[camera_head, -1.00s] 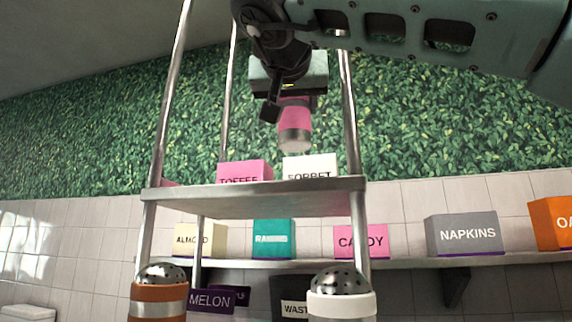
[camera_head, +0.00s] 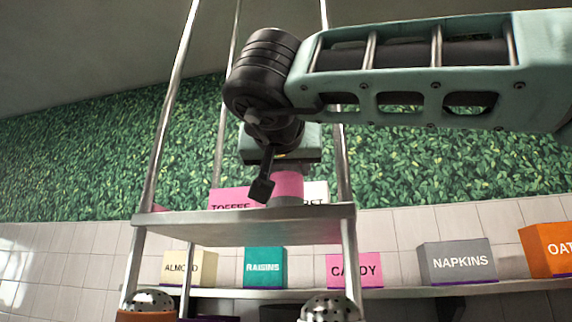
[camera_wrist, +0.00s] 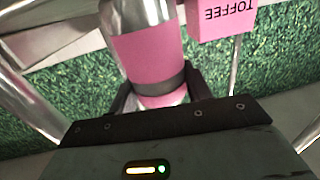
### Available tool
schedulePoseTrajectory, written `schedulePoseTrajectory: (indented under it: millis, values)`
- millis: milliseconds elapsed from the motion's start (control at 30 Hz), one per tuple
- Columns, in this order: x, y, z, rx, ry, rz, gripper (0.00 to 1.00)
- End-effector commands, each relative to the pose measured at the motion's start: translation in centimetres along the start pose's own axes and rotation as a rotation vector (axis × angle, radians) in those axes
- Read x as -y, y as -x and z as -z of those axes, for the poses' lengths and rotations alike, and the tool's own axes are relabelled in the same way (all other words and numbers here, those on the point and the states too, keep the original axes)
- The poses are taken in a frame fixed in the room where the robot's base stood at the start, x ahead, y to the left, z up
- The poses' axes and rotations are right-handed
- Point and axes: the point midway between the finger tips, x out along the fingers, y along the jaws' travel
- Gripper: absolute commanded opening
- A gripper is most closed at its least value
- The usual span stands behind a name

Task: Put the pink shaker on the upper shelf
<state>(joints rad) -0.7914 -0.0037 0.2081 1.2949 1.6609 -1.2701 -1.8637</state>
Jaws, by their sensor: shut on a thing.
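The pink shaker (camera_head: 288,185) has a pink band and a grey metal end. My gripper (camera_head: 276,178) is shut on it and holds it over the upper shelf (camera_head: 245,222), in front of the white box. The shaker's lower end is close to the shelf's front edge; I cannot tell whether it touches the shelf. In the wrist view the shaker (camera_wrist: 150,55) stands between the two dark fingers (camera_wrist: 158,92).
On the upper shelf are a pink TOFFEE box (camera_head: 231,198) and a white box (camera_head: 316,192), partly hidden. Below are ALMOND, RAISINS (camera_head: 265,268), CANDY and NAPKINS boxes. Metal posts (camera_head: 168,110) flank the shelf. Two perforated shaker tops (camera_head: 150,300) show at the bottom.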

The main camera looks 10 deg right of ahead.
Motion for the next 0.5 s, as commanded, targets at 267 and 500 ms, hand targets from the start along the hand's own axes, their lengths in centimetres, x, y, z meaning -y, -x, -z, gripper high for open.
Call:
schedulePoseTrajectory:
  millis: [267, 500]
  values:
    - [-0.01, 0.00, -0.05, 0.000, 0.000, 0.000, 0.71]
    - [0.06, 0.49, 0.20, 0.000, -0.001, 0.002, 0.71]
